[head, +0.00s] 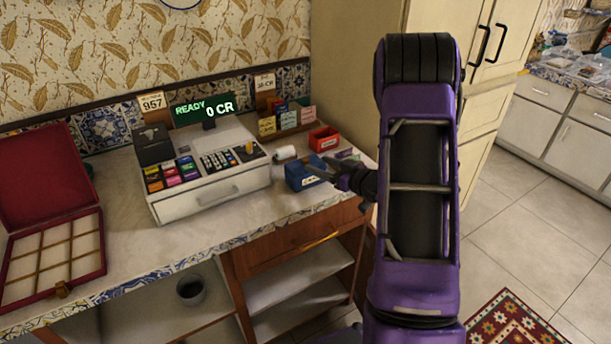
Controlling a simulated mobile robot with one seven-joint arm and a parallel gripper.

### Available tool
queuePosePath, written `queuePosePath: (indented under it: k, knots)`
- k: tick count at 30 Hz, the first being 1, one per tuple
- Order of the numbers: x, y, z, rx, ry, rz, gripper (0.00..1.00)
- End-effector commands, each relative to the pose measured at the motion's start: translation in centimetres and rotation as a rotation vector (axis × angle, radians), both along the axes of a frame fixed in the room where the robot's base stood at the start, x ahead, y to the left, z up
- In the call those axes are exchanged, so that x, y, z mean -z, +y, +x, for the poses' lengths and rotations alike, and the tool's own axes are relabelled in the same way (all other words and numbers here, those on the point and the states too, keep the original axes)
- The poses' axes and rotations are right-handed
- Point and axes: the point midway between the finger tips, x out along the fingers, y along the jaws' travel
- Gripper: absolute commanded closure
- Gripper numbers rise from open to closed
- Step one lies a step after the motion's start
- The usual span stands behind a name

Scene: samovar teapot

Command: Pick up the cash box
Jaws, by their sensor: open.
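A small blue box (300,178) with a pale label on its front stands on the counter, right of the cash register; it may be the cash box. A small red box (325,139) with a label stands just behind it, near the cupboard side. My gripper (320,170) is open, its dark fingers pointing left at the right side of the blue box. The fingers overlap the box's right edge in the picture; I cannot tell whether they touch it. My purple arm hides the area to the right.
The cash register (205,170) stands left of the blue box. A paper roll (285,152) lies between them. An open red case (55,245) is at far left. The counter (135,240) is clear in front of the case's right side. A tall cream cupboard (345,60) bounds the right.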

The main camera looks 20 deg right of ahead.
Motion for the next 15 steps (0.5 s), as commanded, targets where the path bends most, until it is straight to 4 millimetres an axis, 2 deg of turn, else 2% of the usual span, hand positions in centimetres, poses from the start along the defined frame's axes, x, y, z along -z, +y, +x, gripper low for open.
queuePosePath:
  k: [3,7,14,15]
  knots:
    - [0.4,1.3,1.5,-0.005,0.0,0.0,0.37]
    - [0.7,1.8,3.1,-0.003,-0.001,-0.001,0.37]
    - [0.8,1.9,3.5,-0.001,0.0,-0.001,0.37]
    - [0.8,1.9,3.5,-0.001,0.0,-0.001,0.4]
